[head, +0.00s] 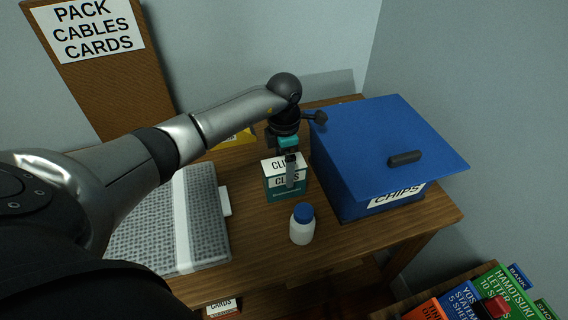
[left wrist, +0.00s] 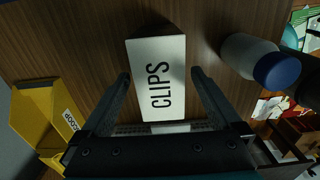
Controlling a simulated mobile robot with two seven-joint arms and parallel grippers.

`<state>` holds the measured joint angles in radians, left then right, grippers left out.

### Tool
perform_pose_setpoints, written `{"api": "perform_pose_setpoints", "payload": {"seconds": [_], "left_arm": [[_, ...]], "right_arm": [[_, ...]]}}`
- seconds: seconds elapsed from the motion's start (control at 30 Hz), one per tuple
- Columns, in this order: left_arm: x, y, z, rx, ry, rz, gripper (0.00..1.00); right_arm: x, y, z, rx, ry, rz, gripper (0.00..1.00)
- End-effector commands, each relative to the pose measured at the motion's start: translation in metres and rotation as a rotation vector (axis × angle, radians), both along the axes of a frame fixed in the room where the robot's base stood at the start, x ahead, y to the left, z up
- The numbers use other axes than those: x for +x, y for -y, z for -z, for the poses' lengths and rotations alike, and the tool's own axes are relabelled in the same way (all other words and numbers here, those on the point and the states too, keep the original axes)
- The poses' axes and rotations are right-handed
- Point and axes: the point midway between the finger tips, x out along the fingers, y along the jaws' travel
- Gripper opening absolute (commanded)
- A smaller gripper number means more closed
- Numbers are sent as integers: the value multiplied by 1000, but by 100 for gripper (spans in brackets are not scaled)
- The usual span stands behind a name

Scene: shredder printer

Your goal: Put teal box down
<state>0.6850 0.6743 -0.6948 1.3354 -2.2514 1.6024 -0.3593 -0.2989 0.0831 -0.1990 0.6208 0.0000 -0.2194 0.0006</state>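The teal box (head: 283,189) with a white CLIPS label stands upright on the wooden table, left of the blue chips bin. In the left wrist view its white lid (left wrist: 157,78) faces the camera. My left gripper (head: 291,172) points down over the box, one finger in front of its labelled face. In the left wrist view the left gripper (left wrist: 160,73) has its fingers on either side of the box, with narrow gaps seeming to show. It looks open. The box's far side is hidden in the head view. My right gripper is not in view.
A white bottle with a blue cap (head: 302,224) stands just in front of the box. The lidded blue bin (head: 388,145) is close on the right. A grey mesh container (head: 155,230) lies left. A yellow scoop (left wrist: 38,120) is behind. Bright boxes (head: 480,295) sit lower right.

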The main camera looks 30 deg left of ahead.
Motion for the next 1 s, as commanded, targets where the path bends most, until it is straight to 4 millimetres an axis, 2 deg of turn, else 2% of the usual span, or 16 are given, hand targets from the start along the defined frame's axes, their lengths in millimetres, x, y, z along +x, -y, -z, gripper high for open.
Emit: {"api": "perform_pose_setpoints", "payload": {"seconds": [0.23,0.33,0.47,0.73,0.9,1.0], "left_arm": [[0,0,-1,0,0,0,98],[1,0,-8,1,2,0,98],[1,-1,-32,3,5,0,98],[1,-1,-91,2,6,0,98],[1,0,-114,2,1,1,98],[0,0,-121,0,1,0,98]], "right_arm": [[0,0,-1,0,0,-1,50],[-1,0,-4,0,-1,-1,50],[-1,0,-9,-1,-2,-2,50],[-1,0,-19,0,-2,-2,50],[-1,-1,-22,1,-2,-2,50],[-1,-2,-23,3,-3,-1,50]]}}
